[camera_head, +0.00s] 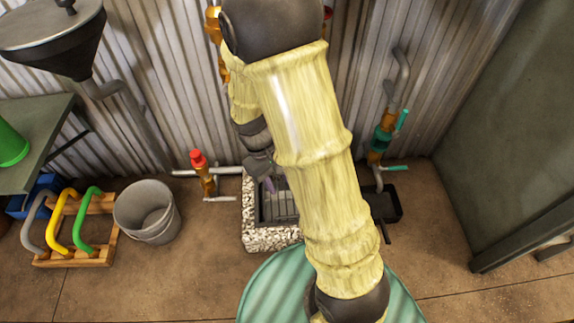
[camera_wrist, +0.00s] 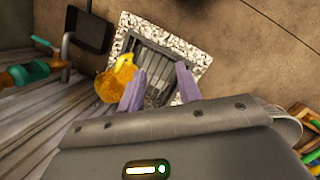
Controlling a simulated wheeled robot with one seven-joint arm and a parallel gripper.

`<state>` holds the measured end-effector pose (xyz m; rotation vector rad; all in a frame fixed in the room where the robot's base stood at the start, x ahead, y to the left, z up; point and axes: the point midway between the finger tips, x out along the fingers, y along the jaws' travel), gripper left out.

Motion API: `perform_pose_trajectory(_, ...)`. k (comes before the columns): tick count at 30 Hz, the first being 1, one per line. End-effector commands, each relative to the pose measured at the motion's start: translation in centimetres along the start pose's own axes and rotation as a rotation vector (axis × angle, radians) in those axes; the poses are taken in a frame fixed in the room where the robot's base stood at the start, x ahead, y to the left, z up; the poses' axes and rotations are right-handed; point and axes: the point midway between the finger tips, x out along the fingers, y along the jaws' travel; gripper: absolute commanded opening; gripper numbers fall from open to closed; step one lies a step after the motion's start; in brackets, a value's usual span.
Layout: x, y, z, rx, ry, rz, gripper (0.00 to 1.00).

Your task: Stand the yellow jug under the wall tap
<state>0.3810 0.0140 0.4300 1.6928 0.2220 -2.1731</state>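My gripper (camera_wrist: 160,75) shows in the wrist view as two lilac fingers held apart, with nothing seen between them. In the head view my gripper (camera_head: 268,184) is partly hidden by my arm, over the drain. A golden-orange rounded thing (camera_wrist: 115,84) is just left of the fingers in the wrist view; I cannot tell whether it is a brass tap part or the jug. Brass-coloured fittings (camera_head: 214,28) show on the wall behind my arm in the head view. No clear whole yellow jug shows there.
A grated drain with a pebbled rim (camera_head: 262,238) lies by the wall. A grey bucket (camera_head: 147,211) and a wooden crate (camera_head: 75,258) with grey, yellow and green handles stand left. A red-topped brass standpipe (camera_head: 202,172) and a teal-valved pipe (camera_head: 383,140) flank the drain.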

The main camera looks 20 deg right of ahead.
Motion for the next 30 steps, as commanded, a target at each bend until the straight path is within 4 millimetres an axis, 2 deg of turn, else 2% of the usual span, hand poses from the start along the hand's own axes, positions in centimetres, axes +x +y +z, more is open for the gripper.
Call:
perform_pose_trajectory(1, -1.2, 0.2, 0.7, 0.046, 0.058, -0.02, 0.34)
perform_pose_trajectory(6, -4.3, 0.5, 2.8, 0.196, 0.237, -0.073, 0.34)
perform_pose_trajectory(12, -7.0, 0.8, 5.2, 0.351, 0.418, -0.105, 0.34)
perform_pose_trajectory(17, -7.7, 0.9, 5.9, 0.401, 0.472, -0.111, 0.34)
perform_pose_trajectory(30, -7.7, 0.9, 5.9, 0.4, 0.472, -0.111, 0.34)
